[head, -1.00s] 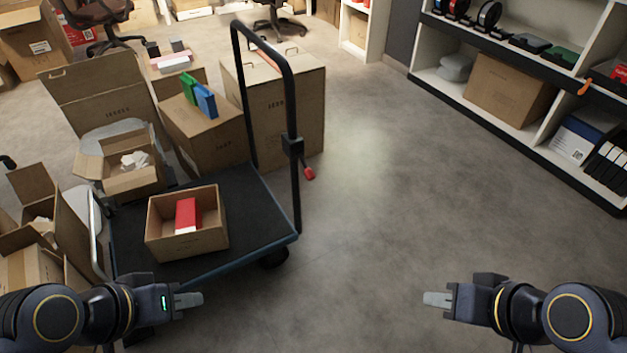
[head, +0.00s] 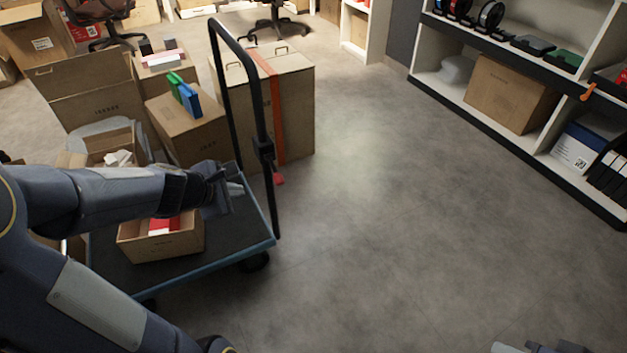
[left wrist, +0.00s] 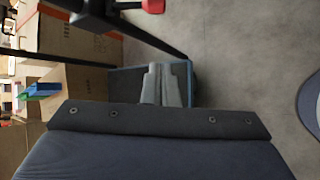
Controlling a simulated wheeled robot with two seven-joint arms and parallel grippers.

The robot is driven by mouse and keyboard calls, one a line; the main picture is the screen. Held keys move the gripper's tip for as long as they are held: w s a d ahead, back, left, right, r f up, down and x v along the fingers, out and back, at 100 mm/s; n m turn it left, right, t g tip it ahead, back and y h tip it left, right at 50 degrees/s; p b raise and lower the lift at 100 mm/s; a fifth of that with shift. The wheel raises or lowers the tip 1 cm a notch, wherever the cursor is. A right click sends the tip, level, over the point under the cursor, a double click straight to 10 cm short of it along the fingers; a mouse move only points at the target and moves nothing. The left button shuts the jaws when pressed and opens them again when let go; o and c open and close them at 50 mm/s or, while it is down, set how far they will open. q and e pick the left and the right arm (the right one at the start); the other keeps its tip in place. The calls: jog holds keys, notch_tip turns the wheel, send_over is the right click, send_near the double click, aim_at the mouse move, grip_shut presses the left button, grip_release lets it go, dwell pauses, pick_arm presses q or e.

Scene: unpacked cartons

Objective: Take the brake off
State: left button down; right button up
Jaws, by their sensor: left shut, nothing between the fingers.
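The brake lever has a red grip (head: 278,179) and hangs from a black clamp (head: 266,149) on the right post of the cart's handle. The grip points down and to the right. It also shows at the top edge of the left wrist view (left wrist: 153,6). My left gripper (head: 237,189) is shut and empty, above the cart deck, left of the red grip and apart from it. Its closed fingers show in the left wrist view (left wrist: 163,84). My right gripper (head: 508,348) is only partly in view at the bottom right edge, so its jaws are unclear.
The cart deck (head: 225,244) carries an open carton (head: 158,250) with a red item under my left arm. Tall cartons (head: 296,105) stand behind the handle. A shelf unit (head: 545,150) lines the right. The floor between is clear.

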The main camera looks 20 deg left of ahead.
aim_at(275, 169)
pick_arm(q)
jog(key=shift+w+a+f+n, duration=0.25)
jog(key=shift+w+f+n, duration=0.4)
jog(key=shift+n, duration=0.05)
pick_arm(e)
jog(key=shift+d, duration=0.5)
pick_arm(q)
jog(key=shift+w+f, duration=0.1)
pick_arm(e)
jog(key=shift+f, duration=0.1)
